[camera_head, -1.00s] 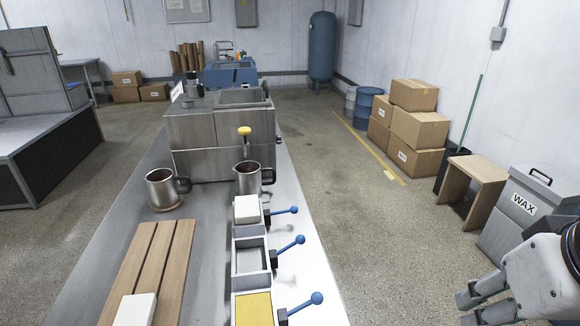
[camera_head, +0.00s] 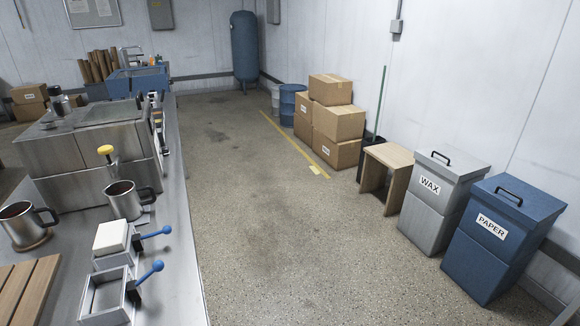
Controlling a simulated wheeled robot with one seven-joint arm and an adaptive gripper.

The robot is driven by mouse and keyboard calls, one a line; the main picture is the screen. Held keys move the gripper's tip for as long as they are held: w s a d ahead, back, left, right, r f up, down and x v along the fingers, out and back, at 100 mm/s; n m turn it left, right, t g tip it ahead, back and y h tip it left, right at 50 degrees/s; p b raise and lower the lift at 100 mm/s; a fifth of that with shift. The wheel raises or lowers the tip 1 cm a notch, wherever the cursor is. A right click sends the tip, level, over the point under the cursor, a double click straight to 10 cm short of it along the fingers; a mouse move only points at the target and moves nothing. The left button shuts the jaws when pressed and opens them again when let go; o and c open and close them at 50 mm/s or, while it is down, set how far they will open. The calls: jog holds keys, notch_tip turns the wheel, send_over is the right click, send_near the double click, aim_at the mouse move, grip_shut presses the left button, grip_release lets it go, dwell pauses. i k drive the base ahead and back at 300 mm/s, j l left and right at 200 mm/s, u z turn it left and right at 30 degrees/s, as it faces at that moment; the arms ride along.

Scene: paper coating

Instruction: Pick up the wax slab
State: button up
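A white block (camera_head: 113,236), which may be the wax slab, sits in the top of a metal mould (camera_head: 124,259) with a blue-knobbed lever on the table at lower left. A second mould (camera_head: 108,299) in front of it is empty. My gripper is out of view.
The long metal table (camera_head: 178,245) also bears two metal mugs (camera_head: 126,202), a slatted wooden board (camera_head: 28,290) and a steel machine (camera_head: 85,150). A grey WAX bin (camera_head: 430,212), a blue PAPER bin (camera_head: 490,250) and a wooden stand (camera_head: 388,158) line the right wall. The floor between is clear.

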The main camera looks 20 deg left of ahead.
aim_at(111, 237)
jog(key=i+l, duration=0.2)
jog(key=l, duration=0.15)
jog(key=i+l+u, duration=0.1)
jog(key=i+l, duration=0.3)
jog(key=l, duration=0.25)
jog(key=i+u, duration=0.35)
jog(key=i, duration=0.15)
jog(key=i+l+u, duration=0.15)
jog(key=i+u, duration=0.75)
jog(key=i, duration=0.15)
jog(key=i+l+u, duration=0.25)
jog(key=i+u, duration=0.2)
jog(key=i, duration=0.15)
jog(key=i+u, duration=0.2)
jog(key=u, duration=0.2)
jog(key=i+u, duration=0.15)
jog(key=u, duration=0.25)
jog(key=i+u, duration=0.2)
jog(key=u, duration=0.2)
jog(key=i+l+u, duration=0.15)
jog(key=u, duration=0.25)
